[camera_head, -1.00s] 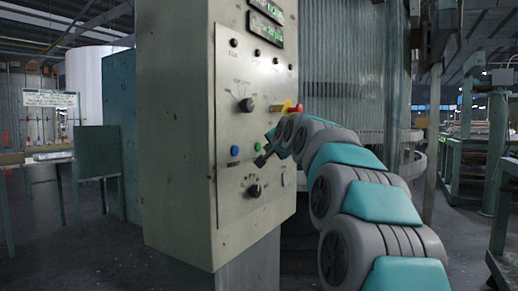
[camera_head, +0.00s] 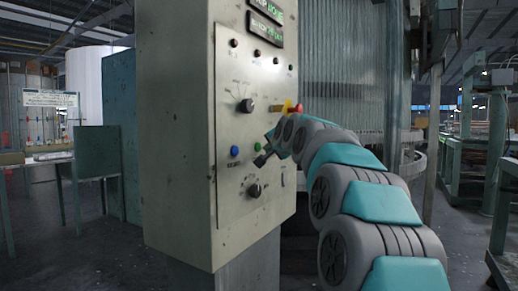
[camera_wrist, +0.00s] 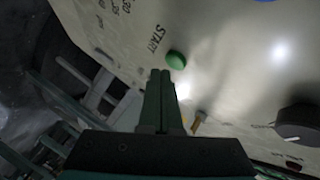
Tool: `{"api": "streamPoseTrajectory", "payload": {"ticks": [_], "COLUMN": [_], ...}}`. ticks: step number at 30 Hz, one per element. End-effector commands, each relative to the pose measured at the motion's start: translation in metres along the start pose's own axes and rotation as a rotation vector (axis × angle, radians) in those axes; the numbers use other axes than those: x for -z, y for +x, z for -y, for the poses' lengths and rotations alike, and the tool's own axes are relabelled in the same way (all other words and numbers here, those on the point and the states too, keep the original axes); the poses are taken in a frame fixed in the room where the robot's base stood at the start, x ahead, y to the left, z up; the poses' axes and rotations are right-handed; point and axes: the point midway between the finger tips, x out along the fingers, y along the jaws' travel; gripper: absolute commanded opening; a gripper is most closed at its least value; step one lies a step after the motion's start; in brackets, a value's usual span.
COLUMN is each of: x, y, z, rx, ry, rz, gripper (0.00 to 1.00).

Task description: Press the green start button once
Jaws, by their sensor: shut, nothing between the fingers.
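The green start button (camera_head: 258,147) is on the front of a grey-beige control panel (camera_head: 240,120), just right of a blue button (camera_head: 235,151). In the wrist view the green button (camera_wrist: 176,60) stands proud beside the printed word START. My gripper (camera_head: 260,160) is shut and empty, in front of the panel just below the green button. In the wrist view the shut fingertips (camera_wrist: 162,74) point at the panel and end slightly below and left of the button. A small gap seems to show between fingertips and button; I cannot tell how far they are from the panel.
A black knob (camera_head: 254,190) sits below the buttons and another knob (camera_head: 247,105) above them. A red emergency button on a yellow base (camera_head: 294,109) is at the upper right, close to my arm. Displays (camera_head: 266,27) and small lamps are at the top.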

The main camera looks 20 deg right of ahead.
Motion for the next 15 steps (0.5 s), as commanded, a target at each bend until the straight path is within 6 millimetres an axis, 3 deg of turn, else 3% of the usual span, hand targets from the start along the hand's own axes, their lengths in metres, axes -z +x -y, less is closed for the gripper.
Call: {"api": "streamPoseTrajectory", "payload": {"ticks": [15], "x": [-0.0038], "y": [0.0052], "z": [0.004], "rx": [0.0], "ry": [0.0], "rz": [0.0], "gripper": [0.0]}}
